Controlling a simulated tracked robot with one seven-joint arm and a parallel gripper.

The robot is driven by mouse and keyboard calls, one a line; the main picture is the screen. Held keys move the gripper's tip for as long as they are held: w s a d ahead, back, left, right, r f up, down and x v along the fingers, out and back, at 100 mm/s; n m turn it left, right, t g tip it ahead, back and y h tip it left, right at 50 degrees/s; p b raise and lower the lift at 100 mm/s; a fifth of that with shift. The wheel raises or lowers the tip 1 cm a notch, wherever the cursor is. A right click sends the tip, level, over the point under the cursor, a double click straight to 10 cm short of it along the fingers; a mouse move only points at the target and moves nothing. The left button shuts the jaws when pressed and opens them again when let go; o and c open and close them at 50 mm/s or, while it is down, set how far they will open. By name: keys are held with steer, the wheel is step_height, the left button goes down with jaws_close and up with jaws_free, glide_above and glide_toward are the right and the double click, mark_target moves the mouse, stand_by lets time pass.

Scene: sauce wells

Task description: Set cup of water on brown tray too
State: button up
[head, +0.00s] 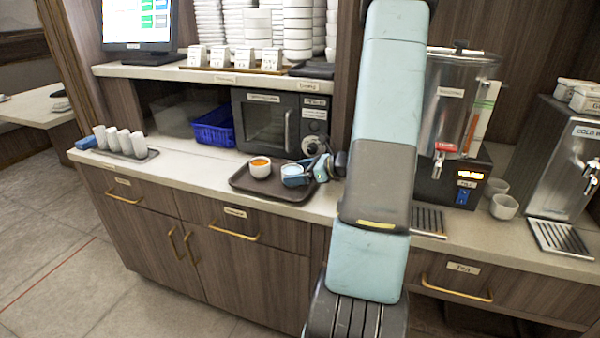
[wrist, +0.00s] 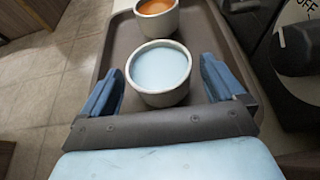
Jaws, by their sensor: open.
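The cup of water (wrist: 160,68), a white cup filled with pale blue liquid, stands upright on the brown tray (wrist: 112,45) in the wrist view. In the head view the cup of water (head: 293,172) sits at the right part of the brown tray (head: 255,188), partly covered by my gripper (head: 306,170). My gripper (wrist: 163,85) is open in the wrist view, with one blue finger on each side of the cup and a visible gap to both. A second white cup with orange liquid (head: 260,167) stands on the tray to its left.
A microwave (head: 268,125) stands behind the tray. A blue basket (head: 213,128) and a holder of several white cups (head: 122,143) are to the left. A metal dispenser (head: 455,105) and two cups (head: 504,206) are to the right. Counter left of the tray is clear.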

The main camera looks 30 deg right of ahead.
steer(key=shift+r, duration=0.15)
steer(key=v, duration=1.2)
steer(key=s+a+r+n+g+h, duration=0.1)
steer(key=s+a+r+n+g, duration=0.1)
steer(key=a+r+n+g, duration=0.45)
steer(key=s+a+r+n+g, duration=0.1)
steer(key=s+a+r+n, duration=0.25)
steer(key=a+n, duration=0.75)
steer(key=s+a+r+n+t+h, duration=0.2)
steer(key=s+a+r+n+h, duration=0.5)
steer(key=s+a+r+n, duration=0.2)
steer(key=shift+s+a+n, duration=0.15)
steer(key=shift+s+n, duration=0.9)
steer(key=shift+n, duration=0.1)
steer(key=shift+r, duration=0.15)
